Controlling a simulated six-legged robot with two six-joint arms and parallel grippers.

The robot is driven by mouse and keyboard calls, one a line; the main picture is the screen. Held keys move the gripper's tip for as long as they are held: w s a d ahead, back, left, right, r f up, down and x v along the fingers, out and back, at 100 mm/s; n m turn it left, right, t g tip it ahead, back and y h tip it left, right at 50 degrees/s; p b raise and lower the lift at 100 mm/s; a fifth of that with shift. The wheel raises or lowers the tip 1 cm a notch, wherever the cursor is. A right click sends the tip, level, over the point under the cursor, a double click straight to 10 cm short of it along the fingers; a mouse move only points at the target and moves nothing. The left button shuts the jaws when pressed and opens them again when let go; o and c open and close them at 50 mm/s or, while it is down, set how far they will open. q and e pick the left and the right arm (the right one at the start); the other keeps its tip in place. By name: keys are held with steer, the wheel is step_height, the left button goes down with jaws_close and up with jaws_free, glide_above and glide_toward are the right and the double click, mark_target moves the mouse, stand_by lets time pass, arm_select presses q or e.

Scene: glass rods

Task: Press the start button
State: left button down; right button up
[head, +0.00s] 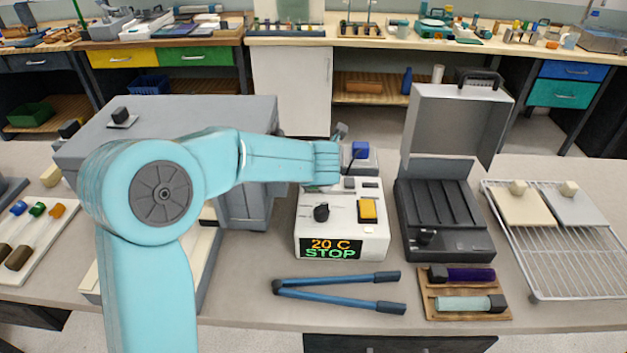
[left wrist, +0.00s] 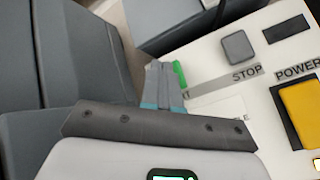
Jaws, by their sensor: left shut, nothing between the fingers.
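The white control box (head: 315,238) stands mid-bench; its display reads "20 C" and "STOP". In the left wrist view, my left gripper (left wrist: 166,70) is shut and empty, its fingertips over the panel. A green button edge (left wrist: 181,74) shows just right of the fingertips, beside a partly covered label ending in "RT"; the fingers hide the rest. I cannot tell whether they touch it. A grey button (left wrist: 238,47) lies to the right, above the "STOP" label. In the head view, my left arm covers the box's upper left part and mostly hides the gripper. My right gripper is not in view.
A yellow power switch (head: 367,210) and black knob (head: 321,212) are on the box. A grey machine (head: 248,205) stands close left. An open black case (head: 455,240) stands right. Blue-handled tongs (head: 335,293) lie in front. A wire rack (head: 565,260) is far right.

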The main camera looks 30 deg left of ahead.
arm_select(q)
steer(key=shift+f+b, duration=0.3)
steer(key=shift+f, duration=0.2)
stand_by(0.3)
steer(key=shift+r, duration=0.1)
steer(key=shift+r+p, duration=0.8)
steer(key=shift+p, duration=0.2)
step_height(320, 180, up, 5)
steer(key=p, duration=0.5)
stand_by(0.6)
